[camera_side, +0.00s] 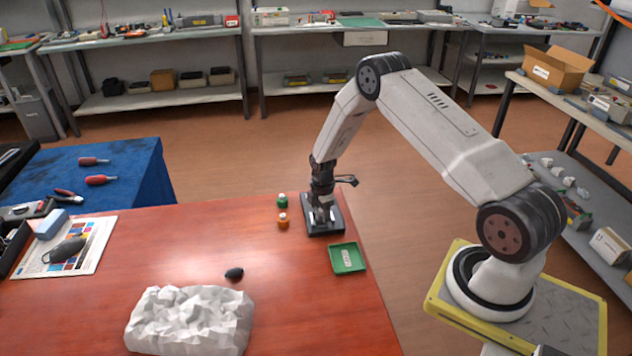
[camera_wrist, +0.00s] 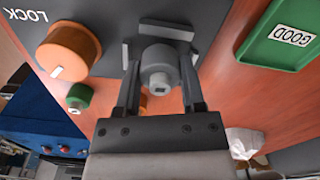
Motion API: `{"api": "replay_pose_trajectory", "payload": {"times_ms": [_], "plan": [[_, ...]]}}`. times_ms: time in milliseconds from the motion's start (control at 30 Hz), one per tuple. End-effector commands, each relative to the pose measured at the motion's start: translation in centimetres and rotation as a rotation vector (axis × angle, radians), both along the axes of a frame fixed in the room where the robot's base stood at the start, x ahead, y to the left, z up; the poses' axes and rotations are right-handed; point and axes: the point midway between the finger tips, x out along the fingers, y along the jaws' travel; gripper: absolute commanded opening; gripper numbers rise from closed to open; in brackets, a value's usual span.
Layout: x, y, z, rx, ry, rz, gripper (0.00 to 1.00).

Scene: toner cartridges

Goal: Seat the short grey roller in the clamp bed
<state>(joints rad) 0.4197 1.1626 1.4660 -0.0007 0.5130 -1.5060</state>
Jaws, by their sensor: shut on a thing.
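My gripper (camera_wrist: 160,86) is shut on the short grey roller (camera_wrist: 158,66), whose stepped end with a small dark socket faces the wrist camera. In the side view my gripper (camera_side: 321,212) points down over the clamp bed (camera_side: 327,232), a dark plate on the red table. In the wrist view the clamp bed (camera_wrist: 105,62) carries grey block pieces (camera_wrist: 166,31) right behind the roller, and an orange knob (camera_wrist: 68,52) near the word LOCK. The roller's far end is hidden; I cannot tell whether it touches the bed.
A green tray marked GOOD (camera_side: 347,258) lies just in front of the bed. A green cylinder (camera_side: 282,201) and an orange one (camera_side: 282,222) stand left of it. A dark oval object (camera_side: 234,273) and a crumpled white mass (camera_side: 190,320) lie nearer. The table's middle is clear.

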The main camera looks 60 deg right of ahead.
Motion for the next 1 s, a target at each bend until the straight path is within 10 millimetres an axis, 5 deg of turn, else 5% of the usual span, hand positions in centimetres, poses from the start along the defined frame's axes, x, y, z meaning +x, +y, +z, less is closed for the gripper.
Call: {"api": "replay_pose_trajectory", "payload": {"times_ms": [900, 933, 1000], "plan": [[0.04, -0.02, -0.41, 0.0, -0.001, 0.0, 0.0], [0.04, -0.02, -0.41, 0.0, -0.001, 0.0, 0.6], [0.03, -0.01, -0.41, 0.0, 0.0, 0.0, 0.82]]}}
